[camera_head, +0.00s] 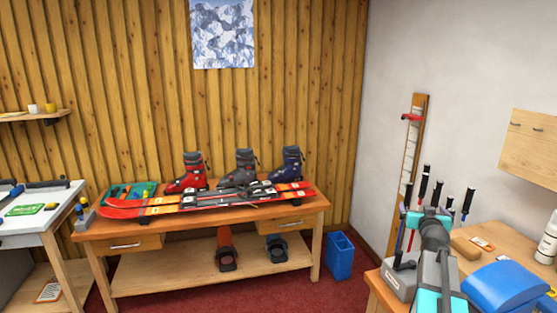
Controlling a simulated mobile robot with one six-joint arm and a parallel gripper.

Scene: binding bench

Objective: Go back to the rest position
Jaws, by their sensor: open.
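My arm, in grey and cyan, rises from the bottom edge at the right of the head view, in front of the right-hand bench (373,281). Its upper end is among several upright black-handled poles. I cannot make out my gripper or its fingertips, and nothing held shows. The wooden binding bench (137,227) stands at the middle left. Red and orange skis (135,208) lie across it. Behind them stand a red boot (187,174), a grey boot (240,169) and a dark blue boot (288,165).
Close to my arm are a blue rounded object (503,287), a white bottle (548,240) and a tan block (465,248). A blue bin (340,256) stands on the red floor between the benches. A white-topped table (52,200) is at far left.

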